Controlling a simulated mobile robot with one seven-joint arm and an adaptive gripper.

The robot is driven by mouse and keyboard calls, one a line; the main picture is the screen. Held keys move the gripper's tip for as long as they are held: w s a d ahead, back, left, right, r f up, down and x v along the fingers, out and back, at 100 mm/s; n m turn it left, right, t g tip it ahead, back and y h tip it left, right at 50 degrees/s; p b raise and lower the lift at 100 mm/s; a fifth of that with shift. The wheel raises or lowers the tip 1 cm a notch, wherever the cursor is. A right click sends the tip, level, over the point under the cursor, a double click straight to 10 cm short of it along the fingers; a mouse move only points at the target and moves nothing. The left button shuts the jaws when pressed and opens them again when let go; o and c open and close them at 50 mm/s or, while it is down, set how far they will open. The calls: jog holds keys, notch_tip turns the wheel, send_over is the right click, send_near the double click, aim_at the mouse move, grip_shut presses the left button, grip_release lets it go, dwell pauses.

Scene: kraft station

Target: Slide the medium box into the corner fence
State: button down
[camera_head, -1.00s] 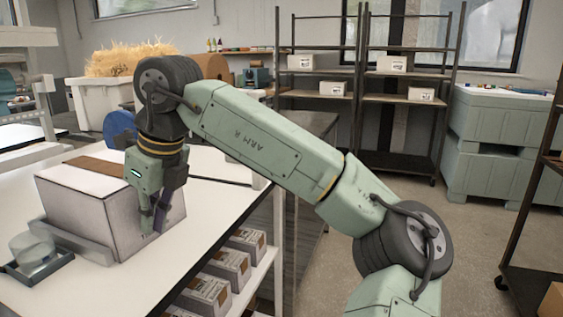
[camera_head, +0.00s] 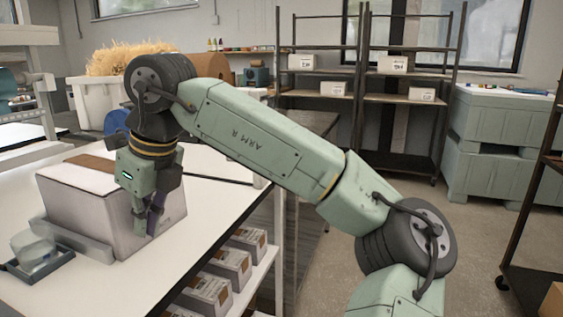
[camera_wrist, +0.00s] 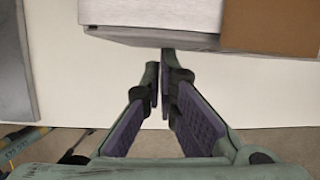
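The medium box (camera_head: 100,215), pale grey-white with a brown strip on top, stands upright on the white table at the left; its lower edge and brown patch show in the wrist view (camera_wrist: 150,15). The grey metal corner fence (camera_head: 72,240) runs along the box's near left side; whether they touch is unclear. The rest of the fence is hidden behind the box. My gripper (camera_head: 151,222) points down beside the box's right face, low near the table. In the wrist view its purple-padded fingers (camera_wrist: 160,75) meet at the tips, with nothing between them, close to the box.
A small clear block in a dark tray (camera_head: 38,262) sits left of the fence. A lower shelf (camera_head: 240,285) under the table's right edge holds several small boxes. A grey strip (camera_wrist: 14,70) shows at the wrist view's left. A straw-filled white bin (camera_head: 95,98) stands behind.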

jog(key=shift+s+a, duration=0.1)
jog(key=shift+s, duration=0.1)
jog(key=shift+s+a, duration=0.15)
jog(key=shift+s, duration=0.15)
jog(key=shift+s+a, duration=0.1)
jog(key=shift+s, duration=0.15)
dwell(0.5)
jog(key=shift+s+a, duration=0.2)
jog(key=shift+s, duration=0.3)
jog(key=shift+s+a, duration=0.1)
jog(key=shift+s, duration=0.1)
jog(key=shift+s+a, duration=0.2)
jog(key=shift+s, duration=0.2)
dwell(0.4)
